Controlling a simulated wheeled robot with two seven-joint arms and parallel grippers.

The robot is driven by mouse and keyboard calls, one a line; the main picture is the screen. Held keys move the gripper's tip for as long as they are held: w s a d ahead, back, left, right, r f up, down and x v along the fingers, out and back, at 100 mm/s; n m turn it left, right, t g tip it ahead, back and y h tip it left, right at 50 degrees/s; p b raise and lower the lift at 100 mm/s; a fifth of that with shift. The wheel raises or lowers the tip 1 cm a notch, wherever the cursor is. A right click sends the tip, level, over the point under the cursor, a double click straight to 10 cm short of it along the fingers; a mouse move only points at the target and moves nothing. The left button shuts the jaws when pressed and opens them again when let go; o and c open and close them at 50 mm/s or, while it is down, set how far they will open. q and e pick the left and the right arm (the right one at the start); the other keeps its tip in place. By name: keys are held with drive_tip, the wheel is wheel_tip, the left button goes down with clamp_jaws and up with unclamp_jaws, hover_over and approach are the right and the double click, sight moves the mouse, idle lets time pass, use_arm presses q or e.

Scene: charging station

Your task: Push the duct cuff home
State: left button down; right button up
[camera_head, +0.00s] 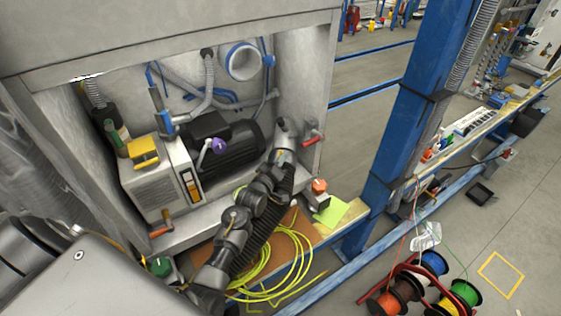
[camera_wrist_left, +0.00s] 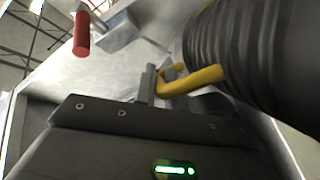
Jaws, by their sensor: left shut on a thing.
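A black ribbed duct (camera_head: 270,215) hangs along my left arm at the right side of the open cabinet. It fills the upper right of the left wrist view (camera_wrist_left: 265,50). My left gripper (camera_head: 284,150) is at the cabinet's right front edge. In the left wrist view its fingers (camera_wrist_left: 160,82) are shut on a yellow handle (camera_wrist_left: 192,80) next to the duct. The duct's cuff end is largely hidden by the gripper and arm. A blue-rimmed round opening (camera_head: 243,62) is on the cabinet's back wall. My right gripper is not in view.
A red handle (camera_head: 312,140) sticks out from the cabinet's right wall, near the left gripper. A black motor (camera_head: 235,145) and a beige box (camera_head: 155,185) fill the cabinet floor. Yellow cable (camera_head: 270,270) lies coiled below. A blue post (camera_head: 405,120) stands to the right.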

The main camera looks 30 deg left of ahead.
use_arm(q)
drive_tip(key=w, duration=0.1)
drive_tip(key=w+a+r, duration=0.1)
drive_tip(key=w, duration=0.1)
drive_tip(key=w+a+r, duration=0.1)
drive_tip(key=w, duration=0.1)
drive_tip(key=shift+b, duration=0.4)
drive_tip(key=c, duration=1.9)
unclamp_jaws()
drive_tip(key=shift+w, duration=0.1)
drive_tip(key=o, duration=0.4)
drive_tip(key=shift+w+d+f, duration=0.1)
drive_tip(key=shift+f, duration=0.1)
drive_tip(key=s, duration=1.1)
drive_tip(key=shift+d+b, duration=0.2)
drive_tip(key=shift+b, duration=0.15)
